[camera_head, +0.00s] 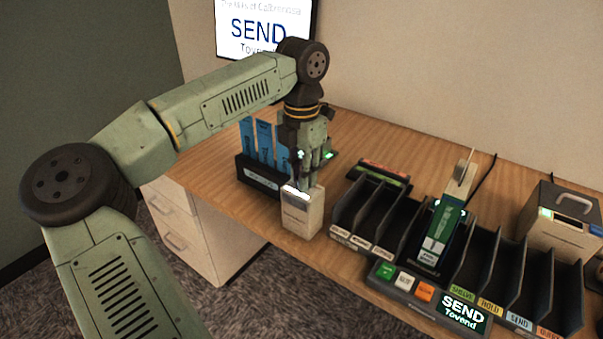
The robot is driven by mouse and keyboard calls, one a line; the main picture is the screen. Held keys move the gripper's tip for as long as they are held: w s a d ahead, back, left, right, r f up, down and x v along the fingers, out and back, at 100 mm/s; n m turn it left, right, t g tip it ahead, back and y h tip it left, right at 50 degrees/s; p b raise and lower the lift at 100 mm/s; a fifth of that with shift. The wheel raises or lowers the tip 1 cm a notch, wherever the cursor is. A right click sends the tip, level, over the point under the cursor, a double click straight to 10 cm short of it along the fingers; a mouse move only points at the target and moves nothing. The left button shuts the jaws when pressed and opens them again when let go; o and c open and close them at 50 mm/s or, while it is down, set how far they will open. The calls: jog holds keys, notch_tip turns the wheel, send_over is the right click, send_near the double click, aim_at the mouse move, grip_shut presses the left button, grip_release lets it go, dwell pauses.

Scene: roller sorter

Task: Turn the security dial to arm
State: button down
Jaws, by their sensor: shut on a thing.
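A small beige box (302,216) with a bright lit strip on top stands near the front edge of the wooden desk. My gripper (303,182) points down at the top of this box, and its fingers are closed there. The security dial itself is not clearly visible; the fingers cover what they hold at the box top, which appears to be the dial. Its setting cannot be read.
A dark holder (262,181) with blue upright cards stands left of the box. A dark sorter rack (388,228) with several slots fills the right, with a lit SEND display (459,312). A beige unit with a handle (565,216) stands behind it.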

jog(key=c, duration=1.4)
grip_release()
notch_tip(320, 180, up, 12)
